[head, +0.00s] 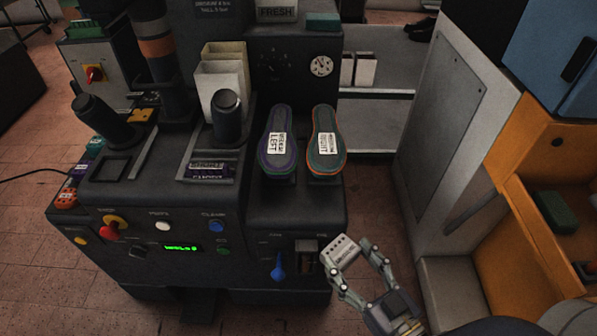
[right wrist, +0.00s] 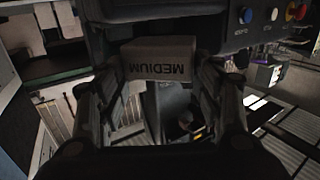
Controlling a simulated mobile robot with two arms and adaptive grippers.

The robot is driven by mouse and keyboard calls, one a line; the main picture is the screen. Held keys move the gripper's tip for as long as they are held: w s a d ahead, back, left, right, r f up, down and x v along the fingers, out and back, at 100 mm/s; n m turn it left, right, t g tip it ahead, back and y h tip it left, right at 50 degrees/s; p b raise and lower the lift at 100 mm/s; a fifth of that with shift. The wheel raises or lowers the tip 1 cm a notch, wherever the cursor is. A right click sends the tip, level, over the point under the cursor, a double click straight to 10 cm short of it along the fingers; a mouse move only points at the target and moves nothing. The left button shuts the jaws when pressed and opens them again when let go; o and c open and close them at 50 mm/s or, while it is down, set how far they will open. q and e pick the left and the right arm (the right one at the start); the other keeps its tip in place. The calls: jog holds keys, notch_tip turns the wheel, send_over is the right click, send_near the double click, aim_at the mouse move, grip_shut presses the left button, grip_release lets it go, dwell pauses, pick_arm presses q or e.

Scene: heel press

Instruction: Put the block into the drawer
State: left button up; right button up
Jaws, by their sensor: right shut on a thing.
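A pale grey block (head: 340,251) with dark print is between the fingertips of my right gripper (head: 352,263). In the right wrist view the block (right wrist: 157,60) shows the word MEDIUM and sits between both fingers of the right gripper (right wrist: 158,88). The right gripper is shut on it, in front of the lower right corner of the black press (head: 240,215). An orange cabinet (head: 507,155) at the right has an open, drawer-like compartment (head: 537,238) with a dark green block (head: 558,212) inside. My left gripper is not in view.
Just left of the held block is a small slot (head: 306,258) in the press front, beside a blue knob (head: 278,268). Two shoe soles (head: 279,158) (head: 325,160) lie on the press. A grey panel (head: 455,130) stands between the press and the orange cabinet.

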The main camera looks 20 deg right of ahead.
jog(key=shift+w+f, duration=0.1)
jog(key=shift+f, duration=0.1)
send_near(306, 212)
jog(key=w+r, duration=0.1)
jog(key=w, duration=0.1)
jog(key=w+a+r, duration=0.1)
jog(key=w, duration=0.1)
jog(key=w+r, duration=0.2)
jog(key=shift+w+a+r, duration=0.1)
jog(key=shift+w+a, duration=0.15)
jog(key=shift+a, duration=0.15)
jog(key=x, duration=0.3)
jog(key=shift+w+b, duration=0.25)
jog(key=shift+b, duration=0.15)
jog(key=shift+f, duration=0.3)
jog(key=shift+s, duration=0.15)
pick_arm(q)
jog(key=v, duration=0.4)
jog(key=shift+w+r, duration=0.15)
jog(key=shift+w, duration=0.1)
